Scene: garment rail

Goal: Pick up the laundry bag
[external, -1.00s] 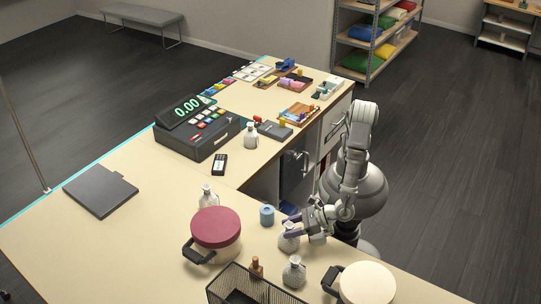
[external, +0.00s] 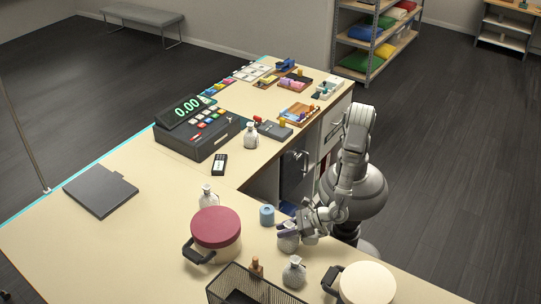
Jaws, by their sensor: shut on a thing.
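Several small grey, tied-neck laundry bags stand on the counter. My gripper (external: 289,231) is at the counter's right edge, shut on the upper part of one grey laundry bag (external: 288,243). The fingers cover part of its neck. That bag is upright; I cannot tell whether its base touches the counter. Another bag (external: 293,273) stands just in front of it, one (external: 208,197) behind the red-lidded pot, and one (external: 251,136) beside the cash register.
Near my gripper are a blue roll (external: 267,215), a red-lidded pot (external: 216,228), a cream-lidded pot (external: 366,284), a brown bottle (external: 257,268) and a black wire basket (external: 237,283). A cash register (external: 198,135) stands farther back. The counter's left middle is mostly clear.

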